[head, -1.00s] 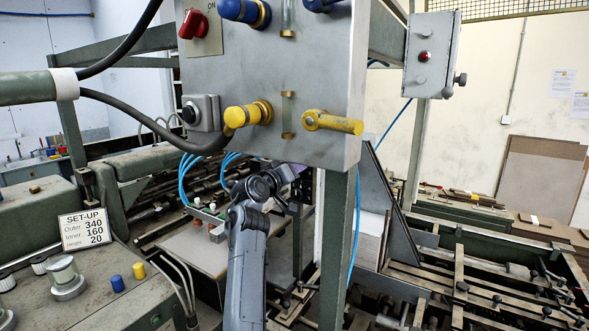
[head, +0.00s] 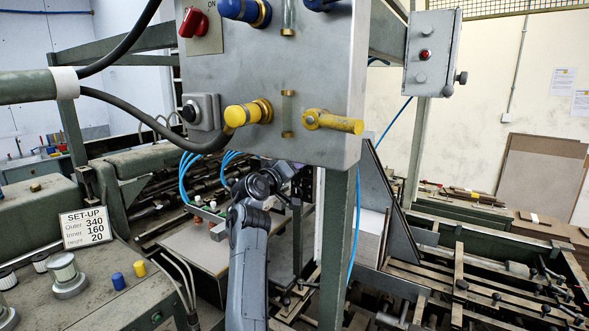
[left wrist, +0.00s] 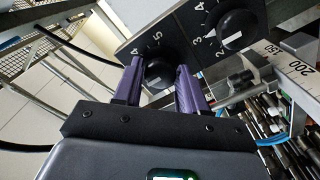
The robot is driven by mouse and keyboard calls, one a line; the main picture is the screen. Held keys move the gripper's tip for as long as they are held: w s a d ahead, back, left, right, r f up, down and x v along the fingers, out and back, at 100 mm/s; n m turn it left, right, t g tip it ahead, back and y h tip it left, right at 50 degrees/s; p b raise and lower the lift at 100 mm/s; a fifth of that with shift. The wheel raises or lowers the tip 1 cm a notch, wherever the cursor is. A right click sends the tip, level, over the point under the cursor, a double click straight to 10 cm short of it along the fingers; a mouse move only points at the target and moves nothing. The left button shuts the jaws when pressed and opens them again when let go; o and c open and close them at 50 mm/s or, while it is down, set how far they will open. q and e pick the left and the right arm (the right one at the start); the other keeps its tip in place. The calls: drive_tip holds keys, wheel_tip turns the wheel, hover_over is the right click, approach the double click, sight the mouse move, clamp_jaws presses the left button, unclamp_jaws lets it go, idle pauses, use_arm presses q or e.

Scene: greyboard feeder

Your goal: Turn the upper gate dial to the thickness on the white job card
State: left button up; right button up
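Two black dials with white pointer marks sit on a dark numbered panel in the left wrist view. The nearer dial (left wrist: 158,73) has 4 and 5 beside it; the other dial (left wrist: 238,30) shows 2, 3 and 4. My left gripper (left wrist: 159,68) has its purple fingers apart on either side of the nearer dial. Whether they touch it, I cannot tell. In the head view the left gripper (head: 299,172) is partly hidden below the grey control box, and the dials are not visible. A white card (head: 86,228) reads SET-UP, Outer 340, Inner 160, Height 20. My right gripper is out of view.
The grey control box (head: 270,90) with yellow and blue valves hangs close above my left wrist. A green post (head: 338,250) and a blue hose stand right of the arm. A metal scale (left wrist: 293,62) lies beside the dial panel.

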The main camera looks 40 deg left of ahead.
use_arm(q)
drive_tip(key=shift+o, duration=1.3)
drive_tip(key=s+d+b, duration=0.1)
drive_tip(key=s+b, duration=0.1)
drive_tip(key=s, duration=0.8)
drive_tip(key=shift+s, duration=0.4)
drive_tip(key=shift+d, duration=0.1)
